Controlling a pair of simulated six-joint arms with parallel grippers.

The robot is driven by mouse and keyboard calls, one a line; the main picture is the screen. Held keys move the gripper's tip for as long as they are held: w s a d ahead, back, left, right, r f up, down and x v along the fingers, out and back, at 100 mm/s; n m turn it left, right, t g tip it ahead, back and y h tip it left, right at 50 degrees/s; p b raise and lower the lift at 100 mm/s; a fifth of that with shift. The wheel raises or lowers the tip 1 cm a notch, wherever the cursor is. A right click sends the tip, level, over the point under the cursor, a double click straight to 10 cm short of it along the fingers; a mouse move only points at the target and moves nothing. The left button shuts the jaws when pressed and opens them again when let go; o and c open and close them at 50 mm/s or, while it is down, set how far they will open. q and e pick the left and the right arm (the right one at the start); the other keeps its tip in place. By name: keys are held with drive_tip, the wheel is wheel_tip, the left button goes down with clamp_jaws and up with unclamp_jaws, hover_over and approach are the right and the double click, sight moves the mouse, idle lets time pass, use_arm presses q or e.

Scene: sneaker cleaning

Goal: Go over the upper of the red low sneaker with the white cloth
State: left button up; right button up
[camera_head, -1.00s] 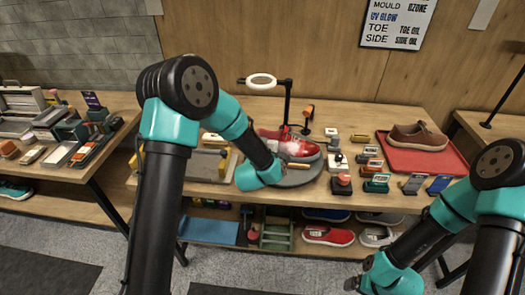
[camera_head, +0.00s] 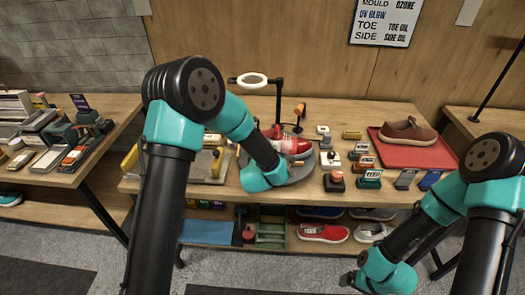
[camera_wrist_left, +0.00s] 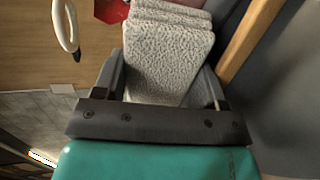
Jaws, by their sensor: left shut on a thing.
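In the left wrist view, my left gripper (camera_wrist_left: 160,88) is shut on the white cloth (camera_wrist_left: 170,55), a thick, textured, folded pad.
A ring lamp (camera_head: 252,80) stands behind the sneaker. A brown shoe (camera_head: 408,132) lies on a red tray (camera_head: 393,154). More shoes (camera_head: 323,232) are on the lower shelf.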

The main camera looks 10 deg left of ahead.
use_arm(q)
drive_tip(key=shift+d, duration=0.2)
drive_tip(key=shift+d, duration=1.95)
drive_tip(key=shift+w+d, duration=0.1)
drive_tip(key=shift+d, duration=1.7)
drive_tip(key=shift+s+a, duration=0.2)
drive_tip(key=shift+a, duration=1.8)
